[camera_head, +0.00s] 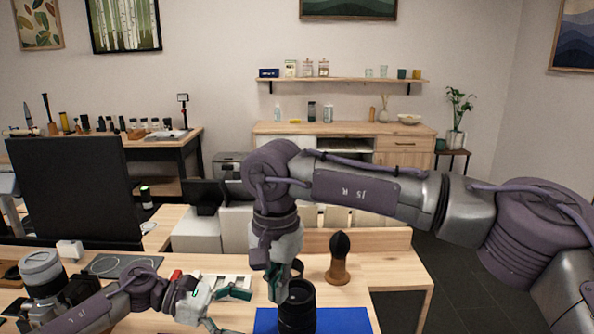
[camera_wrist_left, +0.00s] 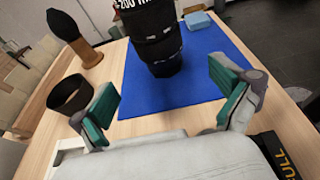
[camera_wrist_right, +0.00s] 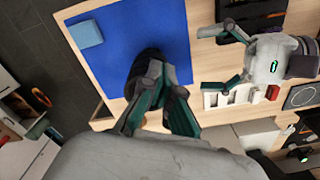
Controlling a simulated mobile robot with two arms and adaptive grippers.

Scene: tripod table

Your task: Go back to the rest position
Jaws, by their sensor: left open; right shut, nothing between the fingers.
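My right gripper (camera_head: 280,292) hangs from an arm that reaches in from the right in the head view. Its fingers are closed with nothing between them. In the right wrist view the fingertips (camera_wrist_right: 160,82) overlap a dark lens, and I cannot tell if they touch it. The black lens (camera_head: 297,312) stands upright on a blue mat (camera_head: 352,320); it also shows in the left wrist view (camera_wrist_left: 150,35). My left gripper (camera_head: 228,308) is low, left of the lens, with its green-padded fingers (camera_wrist_left: 168,105) apart and empty, facing the lens.
A black ring (camera_wrist_left: 70,93) lies near the left gripper. A light-blue block (camera_wrist_left: 198,21) rests on the mat's far corner.

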